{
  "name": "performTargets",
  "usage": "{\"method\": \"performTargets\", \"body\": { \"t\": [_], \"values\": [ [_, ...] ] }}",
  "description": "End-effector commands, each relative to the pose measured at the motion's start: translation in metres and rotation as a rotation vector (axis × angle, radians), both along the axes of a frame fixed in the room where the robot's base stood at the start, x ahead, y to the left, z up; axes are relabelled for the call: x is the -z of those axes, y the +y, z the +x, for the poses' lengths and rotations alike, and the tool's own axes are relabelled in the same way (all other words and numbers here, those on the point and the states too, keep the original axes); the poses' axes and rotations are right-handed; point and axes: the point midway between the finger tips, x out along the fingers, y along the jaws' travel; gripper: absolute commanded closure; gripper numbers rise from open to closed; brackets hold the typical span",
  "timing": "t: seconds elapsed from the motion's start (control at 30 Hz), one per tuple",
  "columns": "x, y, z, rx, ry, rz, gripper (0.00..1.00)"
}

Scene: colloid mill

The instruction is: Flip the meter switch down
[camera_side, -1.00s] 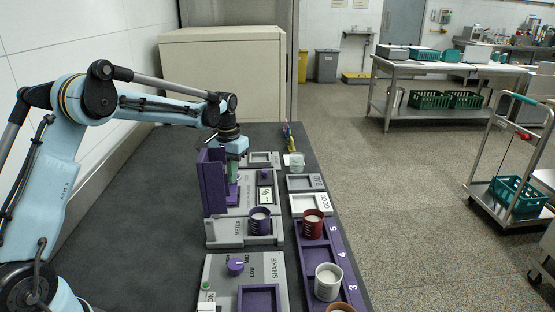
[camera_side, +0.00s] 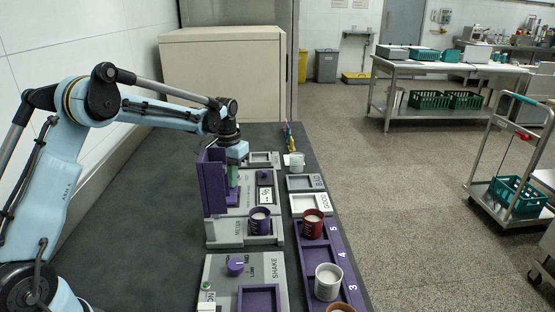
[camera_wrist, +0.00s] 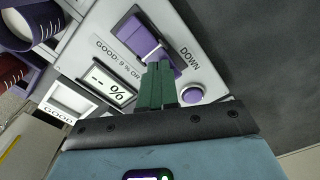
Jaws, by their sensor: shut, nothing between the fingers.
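The meter (camera_side: 232,232) is a grey unit with a tall purple upright part, standing on the dark bench. Its purple switch (camera_wrist: 135,35) shows in the wrist view beside the word DOWN, with a pale line across it. My gripper (camera_side: 233,186) is over the meter panel, behind the purple upright part in the side view. In the wrist view its green fingers (camera_wrist: 158,68) are together and empty, their tips overlapping the DOWN end of the switch. I cannot tell whether they touch it. The meter's display (camera_wrist: 108,87) reads "-- %".
A round purple button (camera_wrist: 191,94) is close beside the fingers. A purple cup (camera_side: 260,221) stands on the meter's front. A red cup (camera_side: 313,224) and a white cup (camera_side: 328,282) stand at the purple rack (camera_side: 309,263). The GOOD tray (camera_side: 310,204) is to the right.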

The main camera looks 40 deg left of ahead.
Motion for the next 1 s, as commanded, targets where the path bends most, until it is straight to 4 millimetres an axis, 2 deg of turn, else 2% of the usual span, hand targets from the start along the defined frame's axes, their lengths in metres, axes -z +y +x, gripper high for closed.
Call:
{"method": "performTargets", "body": {
  "t": [0.7,1.0],
  "values": [
    [0.01,0.0,0.0,0.0,0.0,0.0,1.0],
    [-0.004,0.0,0.0,0.0,0.0,0.0,1.0]
  ]
}}
